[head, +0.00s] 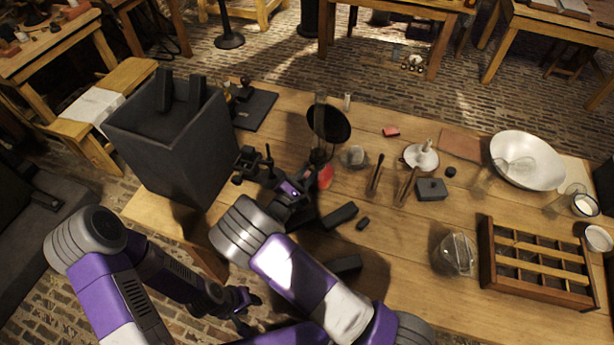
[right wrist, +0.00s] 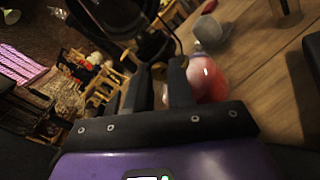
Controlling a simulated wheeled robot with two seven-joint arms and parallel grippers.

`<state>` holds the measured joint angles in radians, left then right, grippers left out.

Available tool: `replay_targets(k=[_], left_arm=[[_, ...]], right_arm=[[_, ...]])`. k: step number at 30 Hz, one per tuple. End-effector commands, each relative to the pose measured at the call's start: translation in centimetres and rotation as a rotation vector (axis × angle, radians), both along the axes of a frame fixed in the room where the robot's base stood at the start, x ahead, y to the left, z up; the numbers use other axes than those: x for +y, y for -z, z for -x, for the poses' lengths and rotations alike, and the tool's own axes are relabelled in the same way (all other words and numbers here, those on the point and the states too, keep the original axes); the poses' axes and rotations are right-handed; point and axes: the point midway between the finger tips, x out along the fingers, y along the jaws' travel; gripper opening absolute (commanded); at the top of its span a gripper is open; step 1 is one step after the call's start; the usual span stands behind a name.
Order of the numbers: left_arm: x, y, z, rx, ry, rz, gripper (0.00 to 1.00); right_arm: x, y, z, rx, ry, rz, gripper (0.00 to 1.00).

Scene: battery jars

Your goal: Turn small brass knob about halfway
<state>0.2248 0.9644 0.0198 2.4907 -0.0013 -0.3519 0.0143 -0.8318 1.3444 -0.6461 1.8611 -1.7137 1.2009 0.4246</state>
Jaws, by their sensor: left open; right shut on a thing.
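The small brass knob is too small and too hidden to make out; it is at the lamp, where my right fingertips are. The lamp has a red base (head: 325,177) and a round dark reflector (head: 328,123) on the table. In the right wrist view its red glass body (right wrist: 207,80) is just right of the fingers. My right gripper (head: 302,188) is at the lamp's left side. Its fingers (right wrist: 162,70) are close together, shut on the knob as far as I can tell. My left gripper (head: 242,308) is open and empty, low in front of the table.
A large dark box (head: 165,150) stands left of the lamp. A small black clamp-like device (head: 250,165) is close by the right gripper. Dark blocks (head: 340,215) lie in front of the lamp. A wooden compartment tray (head: 487,260) and a white bowl (head: 527,160) are further right.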

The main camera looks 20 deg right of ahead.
Motion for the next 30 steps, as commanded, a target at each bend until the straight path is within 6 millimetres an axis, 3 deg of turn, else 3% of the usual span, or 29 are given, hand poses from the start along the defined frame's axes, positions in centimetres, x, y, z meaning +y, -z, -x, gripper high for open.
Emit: replay_targets(k=[12,30], left_arm=[[0.0,2.3,0.0,0.0,0.0,0.0,0.43],[0.0,2.9,0.0,0.0,0.0,0.0,0.43]], right_arm=[[0.0,0.3,0.0,-0.205,-0.002,-0.203,0.0],[0.0,0.2,0.1,-0.271,-0.001,-0.269,0.0]])
